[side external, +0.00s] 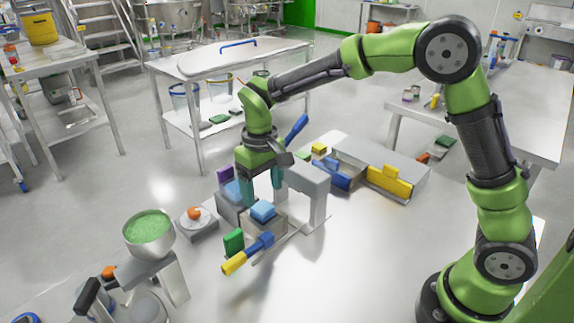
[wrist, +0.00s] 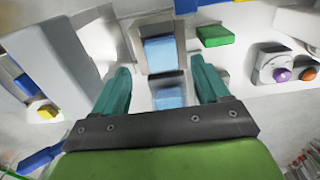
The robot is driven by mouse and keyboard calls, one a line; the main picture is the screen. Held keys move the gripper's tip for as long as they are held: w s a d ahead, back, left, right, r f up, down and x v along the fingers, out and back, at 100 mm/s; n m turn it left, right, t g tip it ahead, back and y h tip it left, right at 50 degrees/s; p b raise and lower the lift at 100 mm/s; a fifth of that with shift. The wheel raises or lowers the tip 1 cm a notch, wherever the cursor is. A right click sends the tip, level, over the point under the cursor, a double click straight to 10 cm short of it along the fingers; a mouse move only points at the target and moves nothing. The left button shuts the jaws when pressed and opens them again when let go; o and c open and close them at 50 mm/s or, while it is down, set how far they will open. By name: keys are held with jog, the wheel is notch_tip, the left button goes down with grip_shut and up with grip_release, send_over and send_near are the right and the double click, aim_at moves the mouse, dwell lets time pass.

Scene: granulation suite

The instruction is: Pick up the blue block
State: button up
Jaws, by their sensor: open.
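A light blue block (side external: 262,211) sits in a small grey holder (side external: 270,229) in the side view. In the wrist view this block (wrist: 160,50) shows just ahead of the fingertips, in its grey frame. A second light blue surface (wrist: 168,96) shows between the fingers, nearer the palm; I cannot tell whether it is a separate block. My gripper (side external: 262,193) points down over the holder with its teal fingers apart. In the wrist view my gripper (wrist: 160,68) is open, with nothing visibly clamped. The exact height gap to the block is unclear.
A grey arch-shaped stand (side external: 306,187) is close on the right. A green block (side external: 233,241) and a blue-and-yellow handle (side external: 248,252) lie in front. A bowl of green granules (side external: 149,228) is at left. A tray with yellow and blue blocks (side external: 389,182) is behind right. The front right tabletop is clear.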

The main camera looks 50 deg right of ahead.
aim_at(262, 207)
notch_tip(262, 207, down, 5)
jog(key=shift+w+a+r, duration=0.1)
jog(key=shift+a+r, duration=0.05)
jog(key=shift+r, duration=0.1)
jog(key=c, duration=1.1)
jog(key=shift+c, duration=0.2)
